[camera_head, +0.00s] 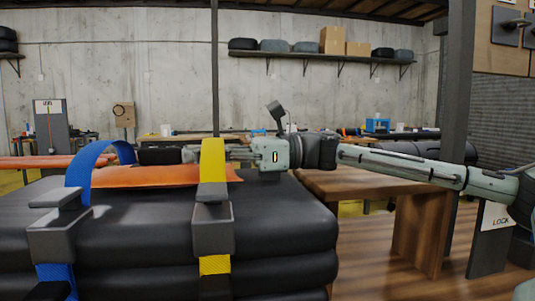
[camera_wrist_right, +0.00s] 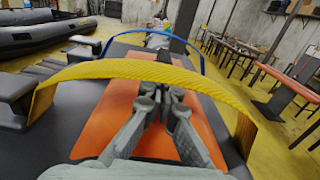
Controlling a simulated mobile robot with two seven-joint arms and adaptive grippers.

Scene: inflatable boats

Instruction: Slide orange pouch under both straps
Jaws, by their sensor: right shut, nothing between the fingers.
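The flat orange pouch (camera_head: 155,177) lies on the black padded stack (camera_head: 140,228). The yellow strap (camera_head: 213,160) arches over its right part, and the pouch shows on both sides of this strap in the wrist view (camera_wrist_right: 107,112). The blue strap (camera_head: 88,160) arches at the pouch's left end. In the wrist view the blue strap (camera_wrist_right: 190,52) stands beyond the yellow one; how far the pouch reaches under it is unclear. My right gripper (camera_head: 188,155) reaches from the right through the yellow loop. Its fingers (camera_wrist_right: 163,88) are together and empty, low over the pouch. My left gripper does not show.
A wooden table (camera_head: 345,185) stands right of the stack. Dark grey strap blocks (camera_head: 213,228) sit at the stack's front edge. A dark inflatable boat (camera_wrist_right: 40,35) lies at the upper left of the wrist view. A thin dark post (camera_head: 214,75) rises behind the stack.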

